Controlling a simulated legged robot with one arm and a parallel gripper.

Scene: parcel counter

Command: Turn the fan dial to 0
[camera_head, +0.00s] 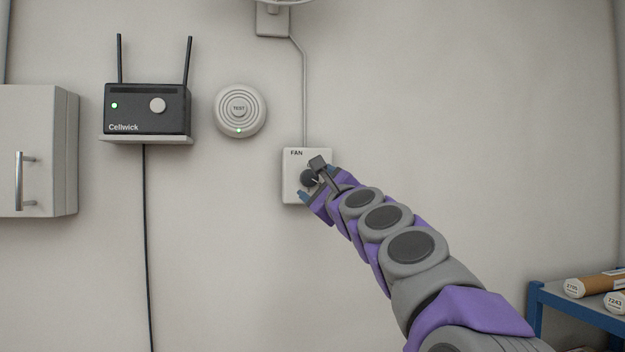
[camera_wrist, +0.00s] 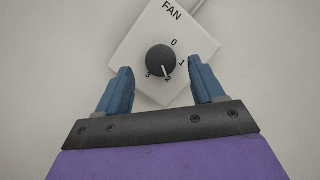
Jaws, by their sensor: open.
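The fan dial (camera_wrist: 161,60) is a round black knob with a white pointer line, on a white wall plate (camera_wrist: 140,35) marked FAN with the numbers 0, 1, 2 and 3. In the wrist view the pointer line lies toward the 2. In the head view the plate (camera_head: 294,157) is on the wall, and my arm partly covers the dial (camera_head: 308,177). My gripper (camera_wrist: 160,80) is open, with its blue fingers apart on the left and right of the dial, just below it in the picture. I see no finger touching the dial. The gripper also shows in the head view (camera_head: 317,182).
A round TEST device (camera_head: 239,111) and a black Cellwick box (camera_head: 147,110) with two antennas are on the wall to the left. A cabinet (camera_head: 35,150) stands farther left. A blue shelf (camera_head: 570,308) with cardboard tubes is at the lower right. A cable rises from the plate.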

